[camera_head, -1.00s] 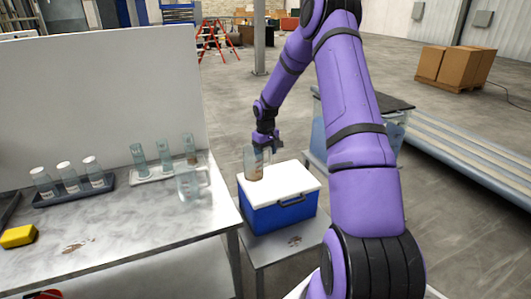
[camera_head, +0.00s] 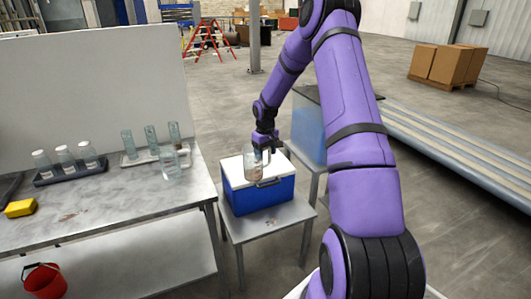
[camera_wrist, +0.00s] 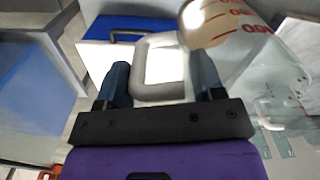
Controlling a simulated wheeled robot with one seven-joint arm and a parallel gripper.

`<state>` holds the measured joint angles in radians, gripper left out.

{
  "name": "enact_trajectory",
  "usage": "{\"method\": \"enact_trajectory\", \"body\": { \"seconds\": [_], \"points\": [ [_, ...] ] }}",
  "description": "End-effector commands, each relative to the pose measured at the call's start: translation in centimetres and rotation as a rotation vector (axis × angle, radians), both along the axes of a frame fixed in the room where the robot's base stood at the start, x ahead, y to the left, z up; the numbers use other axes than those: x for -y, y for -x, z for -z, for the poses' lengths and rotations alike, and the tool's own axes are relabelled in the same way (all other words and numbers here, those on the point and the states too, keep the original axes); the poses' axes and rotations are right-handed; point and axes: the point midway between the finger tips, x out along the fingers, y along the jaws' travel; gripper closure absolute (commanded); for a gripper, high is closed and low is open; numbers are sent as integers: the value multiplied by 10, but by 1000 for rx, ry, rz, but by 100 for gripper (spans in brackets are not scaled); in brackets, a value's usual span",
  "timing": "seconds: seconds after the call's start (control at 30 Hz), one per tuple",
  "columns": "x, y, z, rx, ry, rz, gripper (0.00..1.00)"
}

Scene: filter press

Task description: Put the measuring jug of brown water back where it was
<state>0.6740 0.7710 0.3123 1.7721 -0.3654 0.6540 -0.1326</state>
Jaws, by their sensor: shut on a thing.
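The measuring jug (camera_head: 253,166) is clear, with some brown water low in it. It appears roughly upright in front of the white lid of the blue cooler box (camera_head: 262,196); I cannot tell whether it touches the lid. My gripper (camera_head: 265,145) is shut on the jug's handle. In the wrist view, the pale handle loop (camera_wrist: 160,92) lies between the two fingers (camera_wrist: 160,72). The jug's clear body with red marks (camera_wrist: 240,45) extends to the right there. The cooler lid (camera_wrist: 98,58) shows behind the handle.
The cooler stands on a low metal table (camera_head: 290,220). Left, a workbench (camera_head: 110,195) bears another clear jug (camera_head: 171,163), tall cylinders (camera_head: 151,140), capped bottles (camera_head: 66,158) and a yellow block (camera_head: 20,208). A blue tank (camera_head: 308,128) stands behind right. A red bucket (camera_head: 44,281) is below.

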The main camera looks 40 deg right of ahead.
Motion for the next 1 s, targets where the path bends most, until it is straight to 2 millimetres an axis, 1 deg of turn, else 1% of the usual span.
{"method": "enact_trajectory", "body": {
  "seconds": [0.03, 0.27, 0.57, 0.7, 0.9, 1.0],
  "points": [
    [-8, 1, 1, -1, -1, -4, 74],
    [-31, 4, 6, -2, 0, -6, 74],
    [-80, 11, 17, -1, 0, -11, 74],
    [-114, 16, 24, -2, 0, -14, 74],
    [-177, 26, 38, -3, 0, -21, 74],
    [-204, 29, 44, -2, 0, -21, 74]
  ]
}}
